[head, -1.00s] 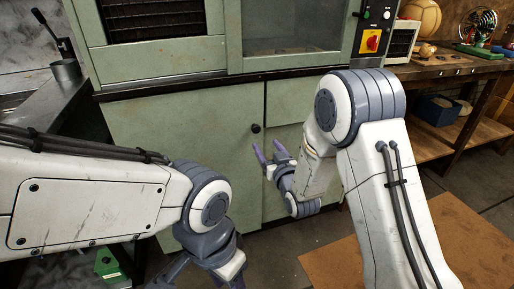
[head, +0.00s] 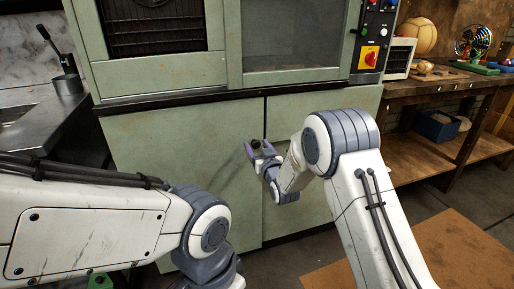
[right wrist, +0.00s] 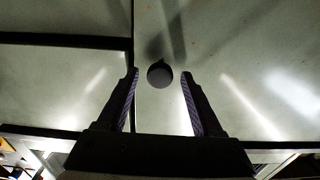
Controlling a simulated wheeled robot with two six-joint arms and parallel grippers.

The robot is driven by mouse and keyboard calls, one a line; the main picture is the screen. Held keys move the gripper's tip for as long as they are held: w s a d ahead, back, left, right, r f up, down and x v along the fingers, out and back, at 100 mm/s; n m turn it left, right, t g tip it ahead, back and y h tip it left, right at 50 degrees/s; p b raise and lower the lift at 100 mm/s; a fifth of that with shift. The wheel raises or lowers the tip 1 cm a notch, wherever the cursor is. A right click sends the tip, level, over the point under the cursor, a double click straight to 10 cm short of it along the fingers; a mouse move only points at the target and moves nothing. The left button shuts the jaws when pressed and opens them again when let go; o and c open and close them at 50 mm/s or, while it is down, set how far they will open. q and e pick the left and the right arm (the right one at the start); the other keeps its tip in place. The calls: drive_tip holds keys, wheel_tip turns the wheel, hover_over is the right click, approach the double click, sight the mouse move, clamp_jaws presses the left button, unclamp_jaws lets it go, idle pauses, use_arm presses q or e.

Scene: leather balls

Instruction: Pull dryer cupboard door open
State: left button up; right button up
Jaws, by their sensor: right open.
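The dryer is a pale green cabinet with two lower cupboard doors. The left cupboard door (head: 180,180) and the right cupboard door (head: 290,115) look closed, with a dark seam between them. A round dark knob (head: 255,143) sits on the left door near the seam. My right gripper (head: 259,146) is open, with its fingers on either side of the knob in the head view. In the right wrist view the knob (right wrist: 160,74) lies between the tips of the open fingers (right wrist: 158,82), apart from both. My left gripper is below the picture edge; only its wrist shows.
A control panel with a red and yellow switch (head: 371,57) is at the dryer's upper right. A wooden workbench (head: 440,85) with a ball (head: 417,36) stands right. A metal counter (head: 38,120) is left. Brown board (head: 450,250) lies on the floor.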

drive_tip(key=shift+c, duration=0.3)
clamp_jaws()
drive_tip(key=shift+a, duration=0.1)
idle(1.0)
